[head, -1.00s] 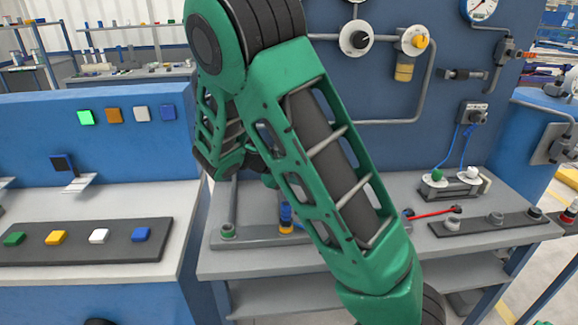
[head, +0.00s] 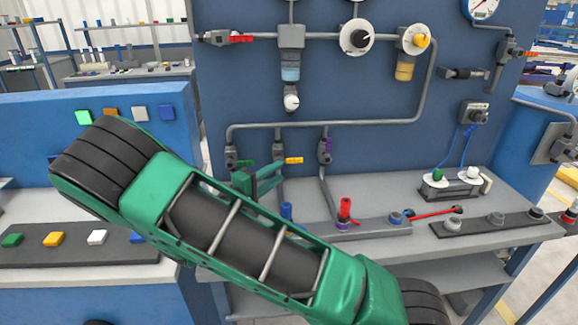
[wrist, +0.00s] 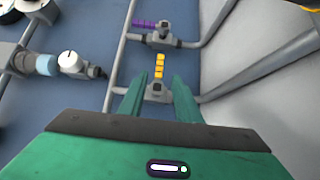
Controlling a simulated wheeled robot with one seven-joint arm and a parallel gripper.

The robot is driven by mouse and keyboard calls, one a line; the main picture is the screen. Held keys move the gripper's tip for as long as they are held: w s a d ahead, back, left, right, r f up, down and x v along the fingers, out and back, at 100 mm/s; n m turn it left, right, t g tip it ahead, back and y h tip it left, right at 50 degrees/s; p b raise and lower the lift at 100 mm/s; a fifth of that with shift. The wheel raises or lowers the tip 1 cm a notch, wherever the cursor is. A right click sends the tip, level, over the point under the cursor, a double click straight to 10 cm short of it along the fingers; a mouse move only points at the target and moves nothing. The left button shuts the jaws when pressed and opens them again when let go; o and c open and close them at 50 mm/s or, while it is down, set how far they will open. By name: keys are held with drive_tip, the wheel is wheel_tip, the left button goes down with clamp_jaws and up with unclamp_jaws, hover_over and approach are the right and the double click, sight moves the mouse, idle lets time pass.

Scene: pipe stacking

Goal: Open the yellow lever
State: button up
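The yellow lever (head: 294,160) sticks out to the right from its valve on the middle of three vertical pipes, crosswise to the pipe. In the wrist view the yellow lever (wrist: 159,66) points up from its grey valve body (wrist: 157,90). My gripper (wrist: 158,78) is open and empty. Its two green fingers stand apart on either side of the valve and the lower part of the lever, with no clear contact. In the head view my gripper (head: 281,176) is at the pipes, just below the lever; my arm covers part of the bench in front.
A purple lever (head: 327,146) lies along the right-hand pipe, and a green lever (head: 245,163) is on the left one. A red lever (head: 241,38) is on the top pipe. A rack (head: 372,230) with a red part (head: 345,208) stands on the bench below.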

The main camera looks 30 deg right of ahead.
sight(293, 162)
drive_tip(key=x, duration=0.7)
drive_tip(key=shift+w+d, duration=0.1)
drive_tip(key=shift+d, duration=0.25)
clamp_jaws()
